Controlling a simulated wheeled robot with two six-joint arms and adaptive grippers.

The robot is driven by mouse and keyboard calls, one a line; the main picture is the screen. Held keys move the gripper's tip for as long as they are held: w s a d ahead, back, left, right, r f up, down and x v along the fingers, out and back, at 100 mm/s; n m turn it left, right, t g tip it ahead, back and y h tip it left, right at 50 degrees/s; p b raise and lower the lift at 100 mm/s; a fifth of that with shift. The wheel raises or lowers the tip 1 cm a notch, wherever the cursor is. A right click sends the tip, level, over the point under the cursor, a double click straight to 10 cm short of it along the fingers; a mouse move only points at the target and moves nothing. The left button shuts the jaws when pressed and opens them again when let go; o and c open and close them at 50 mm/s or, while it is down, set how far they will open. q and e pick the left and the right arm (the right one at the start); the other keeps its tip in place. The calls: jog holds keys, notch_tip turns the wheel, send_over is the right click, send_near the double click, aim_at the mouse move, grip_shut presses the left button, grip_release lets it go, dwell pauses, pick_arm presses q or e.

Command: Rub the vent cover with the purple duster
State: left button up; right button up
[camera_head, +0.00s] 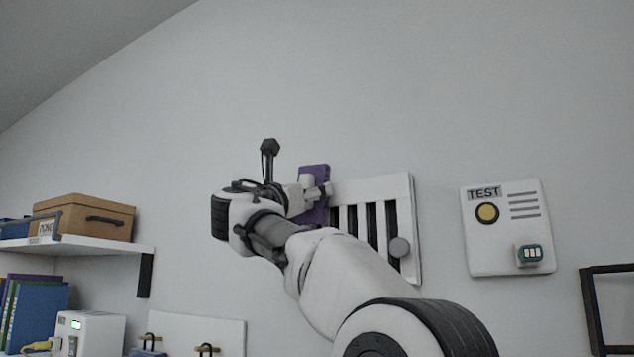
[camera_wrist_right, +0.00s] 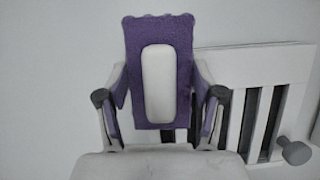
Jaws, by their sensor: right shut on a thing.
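The purple duster (camera_head: 316,180) is held by my right gripper (camera_head: 318,193) at the left edge of the vent cover (camera_head: 404,215) on the wall. In the right wrist view the duster (camera_wrist_right: 183,45) shows its white grip bar between the fingers of my right gripper (camera_wrist_right: 160,110), which is shut on it. The vent cover (camera_wrist_right: 270,62) is white with dark upright slots and a grey round knob at its lower right. The duster overlaps its left part in view; whether it touches the cover cannot be told. My left gripper is not in view.
A white TEST panel (camera_head: 507,235) with a yellow button is on the wall to the right. A shelf (camera_head: 100,250) with a cardboard box (camera_head: 90,217) is at the left. A dark frame (camera_head: 592,310) is at the lower right. The wall above the vent is bare.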

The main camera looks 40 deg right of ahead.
jog(key=shift+f, duration=0.1)
jog(key=shift+a+f, duration=0.1)
jog(key=shift+a, duration=0.25)
jog(key=shift+s+a+b, duration=0.15)
jog(key=shift+s+a, duration=0.1)
jog(key=shift+a, duration=0.55)
jog(key=shift+s+a+b, duration=0.15)
jog(key=shift+s+a, duration=0.1)
jog(key=shift+a, duration=0.55)
jog(key=shift+s+a+b, duration=0.15)
jog(key=shift+s+a, duration=0.1)
jog(key=shift+a, duration=0.55)
jog(key=a, duration=0.2)
jog(key=shift+s+a, duration=0.3)
jog(key=shift+s, duration=0.1)
